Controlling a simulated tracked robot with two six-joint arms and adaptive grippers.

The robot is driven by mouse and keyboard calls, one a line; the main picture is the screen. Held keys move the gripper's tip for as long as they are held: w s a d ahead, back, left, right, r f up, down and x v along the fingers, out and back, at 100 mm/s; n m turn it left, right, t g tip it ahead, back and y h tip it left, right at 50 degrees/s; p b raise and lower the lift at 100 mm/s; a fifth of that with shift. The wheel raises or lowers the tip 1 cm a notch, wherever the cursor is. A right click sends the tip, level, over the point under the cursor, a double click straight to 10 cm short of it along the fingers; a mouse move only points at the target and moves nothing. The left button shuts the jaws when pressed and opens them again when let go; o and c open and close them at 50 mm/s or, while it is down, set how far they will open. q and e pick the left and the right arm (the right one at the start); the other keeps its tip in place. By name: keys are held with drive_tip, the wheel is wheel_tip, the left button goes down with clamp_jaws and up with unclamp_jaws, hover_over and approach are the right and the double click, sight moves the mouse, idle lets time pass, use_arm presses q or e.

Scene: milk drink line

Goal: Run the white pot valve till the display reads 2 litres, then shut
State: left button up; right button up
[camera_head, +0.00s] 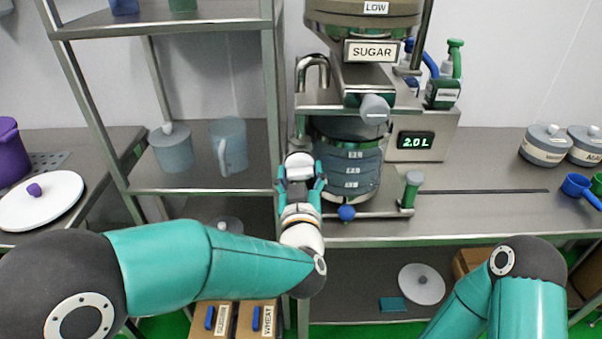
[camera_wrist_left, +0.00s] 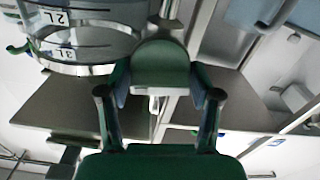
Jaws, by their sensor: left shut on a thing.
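The display (camera_head: 416,142) reads 2.0 L. My left gripper (camera_head: 300,180) is shut on the white valve handle (camera_head: 299,160), at the left side of a clear graduated vessel (camera_head: 347,190). In the left wrist view the fingers (camera_wrist_left: 160,95) close around the held handle (camera_wrist_left: 160,62), which looks dark green there with a pale lower edge. The vessel's marks show beside it in that view (camera_wrist_left: 75,40). Whether the valve is open or shut cannot be told. My right arm shows at the lower right; its gripper is out of view.
A SUGAR hopper (camera_head: 371,50) hangs above the vessel. A shelf with a grey-blue jug (camera_head: 228,147) is on the left. The counter (camera_head: 480,205) at right is largely clear.

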use_arm(q)
drive_tip(key=shift+m, duration=0.9)
drive_tip(key=o, duration=1)
drive_tip(key=s, duration=1.2)
drive_tip(key=shift+f, duration=0.1)
drive_tip(key=shift+a, duration=0.1)
